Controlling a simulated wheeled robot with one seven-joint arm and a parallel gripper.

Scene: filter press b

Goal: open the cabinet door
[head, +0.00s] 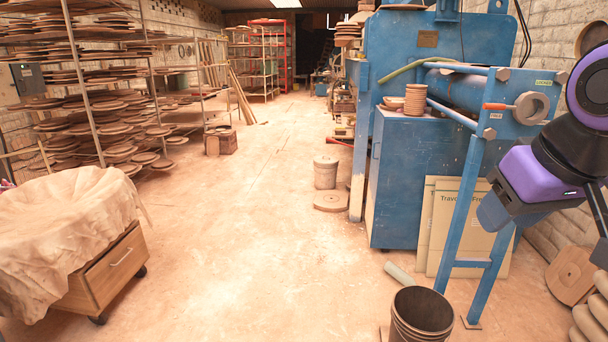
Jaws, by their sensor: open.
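A blue metal cabinet (408,180) stands right of centre, under the large blue machine. A slim upright handle (376,149) shows on its left side, which I see at a steep angle; that side looks closed. A low wooden cabinet (75,292) on casters stands at the lower left, with a cloth draped over its top. Its front panel (112,272) has a short metal handle (122,257) and looks shut. The picture does not settle which cabinet is meant. Purple and black links of my arm show at the right edge; I cannot make out my gripper's fingers.
The dusty floor (225,235) is open between the cabinets. A dark bucket (420,315) stands at the bottom, near a blue frame leg (459,215). Flat panels (470,228) lean behind that frame. A round container (325,172) stands mid-floor. Shelves of discs (90,100) line the left.

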